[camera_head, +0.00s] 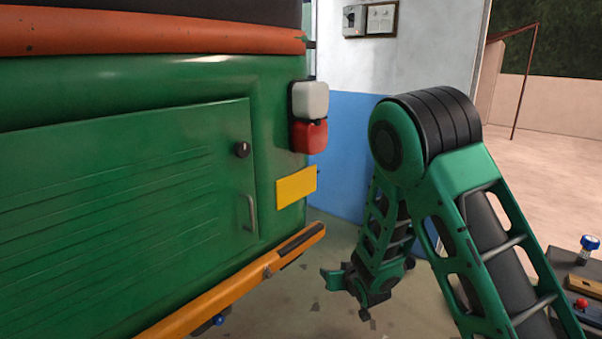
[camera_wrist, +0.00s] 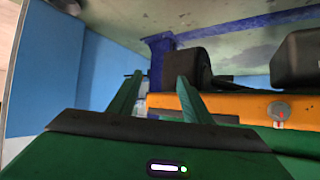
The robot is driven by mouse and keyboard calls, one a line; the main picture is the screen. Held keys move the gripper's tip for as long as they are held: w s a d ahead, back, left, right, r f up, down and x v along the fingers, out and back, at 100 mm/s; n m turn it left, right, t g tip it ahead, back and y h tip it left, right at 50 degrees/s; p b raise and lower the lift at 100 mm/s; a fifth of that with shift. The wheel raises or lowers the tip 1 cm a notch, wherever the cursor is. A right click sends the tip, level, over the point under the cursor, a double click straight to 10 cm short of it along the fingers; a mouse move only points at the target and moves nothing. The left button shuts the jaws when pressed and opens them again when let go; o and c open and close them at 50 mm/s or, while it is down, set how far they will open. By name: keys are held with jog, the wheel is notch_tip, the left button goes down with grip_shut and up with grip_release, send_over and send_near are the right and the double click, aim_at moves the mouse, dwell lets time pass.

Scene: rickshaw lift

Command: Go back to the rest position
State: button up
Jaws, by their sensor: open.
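My gripper (camera_head: 347,295) hangs low in the head view at the end of my bent green arm. It is to the right of the rickshaw's orange bumper (camera_head: 232,289), above the floor. In the wrist view my two green fingers (camera_wrist: 160,78) stand apart with nothing held between them. A blue post shows behind the gap. The green rickshaw (camera_head: 110,180) fills the left of the head view. Its orange bar (camera_wrist: 240,106) crosses the wrist view to the right of the fingers, and I cannot tell whether they touch it.
A white and blue wall (camera_head: 342,150) stands behind the rickshaw and my arm. Dark rounded parts (camera_wrist: 297,58) show beyond the orange bar in the wrist view. A surface with a blue-topped knob (camera_head: 590,242) and a red button is at lower right. Floor shows between bumper and arm.

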jog(key=s+d+r+m+g+h, duration=0.15)
jog(key=s+d+r, duration=0.3)
jog(key=d, duration=0.45)
jog(key=s+d+r+m+g+h, duration=0.1)
jog(key=s+d+r+m+g, duration=0.15)
jog(key=s+d, duration=0.45)
jog(key=s+d+r+m+g+h, duration=0.15)
jog(key=s+d+r, duration=0.3)
jog(key=d, duration=0.55)
jog(key=s+d+r+m+g, duration=0.1)
jog(key=s+d+r+g, duration=0.1)
jog(key=s, duration=1.2)
jog(key=s+d+r+m+g+y, duration=0.1)
jog(key=s+d+r+m+g, duration=0.1)
jog(key=s, duration=1.3)
notch_tip(320, 180, up, 2)
jog(key=shift+d+r+g, duration=0.15)
jog(key=shift+r+g, duration=0.05)
jog(key=shift+g, duration=0.65)
jog(key=shift+w+f, duration=0.25)
jog(key=shift+w, duration=0.3)
